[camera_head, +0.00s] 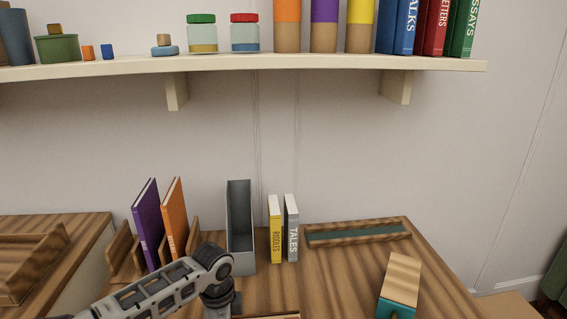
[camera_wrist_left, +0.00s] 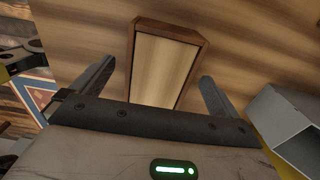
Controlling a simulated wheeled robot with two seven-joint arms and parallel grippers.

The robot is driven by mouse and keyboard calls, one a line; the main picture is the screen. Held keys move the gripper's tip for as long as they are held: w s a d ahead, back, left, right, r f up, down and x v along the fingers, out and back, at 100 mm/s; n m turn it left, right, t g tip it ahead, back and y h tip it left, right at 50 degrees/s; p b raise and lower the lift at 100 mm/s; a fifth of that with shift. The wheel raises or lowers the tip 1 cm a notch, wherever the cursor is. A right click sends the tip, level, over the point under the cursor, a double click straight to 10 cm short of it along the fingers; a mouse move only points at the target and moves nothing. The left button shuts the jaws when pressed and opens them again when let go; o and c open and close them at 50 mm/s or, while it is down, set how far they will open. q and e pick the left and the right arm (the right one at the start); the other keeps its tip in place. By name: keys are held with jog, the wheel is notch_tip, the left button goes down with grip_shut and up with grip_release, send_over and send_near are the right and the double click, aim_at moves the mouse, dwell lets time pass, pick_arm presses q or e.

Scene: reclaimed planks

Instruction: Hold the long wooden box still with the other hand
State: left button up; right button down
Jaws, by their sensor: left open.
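In the left wrist view a long wooden box (camera_wrist_left: 129,68) with a dark rim and a paler top face lies on the wooden surface. My left gripper (camera_wrist_left: 160,70) is open, one finger on each side of the box's near part. I see gaps between the fingers and the rim; no contact is visible. In the head view my left arm comes in from the lower left, and its gripper is out of sight below the frame. A thin wooden edge at the bottom may be the same box; I cannot tell. My right gripper is not in view.
A grey upright file (camera_head: 240,230), yellow book (camera_head: 275,228) and grey book (camera_head: 291,228) stand behind my arm. Purple (camera_head: 148,224) and orange (camera_head: 174,218) books lean at left. A wooden tray (camera_head: 398,229) and teal-ended wooden block (camera_head: 402,280) lie right. A shelf (camera_head: 300,61) runs above.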

pick_arm(q)
notch_tip(320, 180, up, 2)
jog(key=shift+r+p, duration=0.15)
jog(key=shift+p, duration=0.45)
jog(key=shift+r, duration=0.7)
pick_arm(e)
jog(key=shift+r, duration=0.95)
